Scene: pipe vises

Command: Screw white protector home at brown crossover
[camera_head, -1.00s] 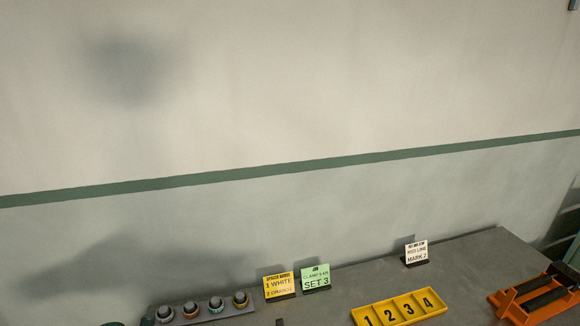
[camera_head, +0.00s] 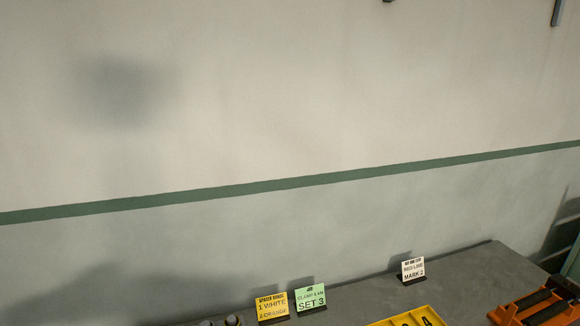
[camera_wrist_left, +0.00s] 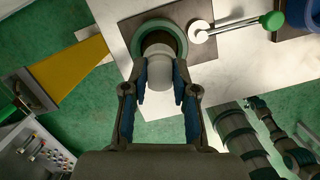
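In the left wrist view, a white, rounded cylindrical piece, seemingly the white protector (camera_wrist_left: 161,72), sits between the two blue-padded fingers of my left gripper (camera_wrist_left: 161,88). The fingertips appear to touch its sides, so the gripper looks shut on it. Its far end overlaps the dark round mouth of a fitting with a green rim (camera_wrist_left: 179,30). I cannot tell whether the thread is engaged, or whether this fitting is the brown crossover. Neither gripper shows in the head view, and my right gripper is not in view.
The head view shows a bench (camera_head: 452,264) with cards, a yellow numbered tray (camera_head: 432,314) and an orange stand (camera_head: 505,315).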

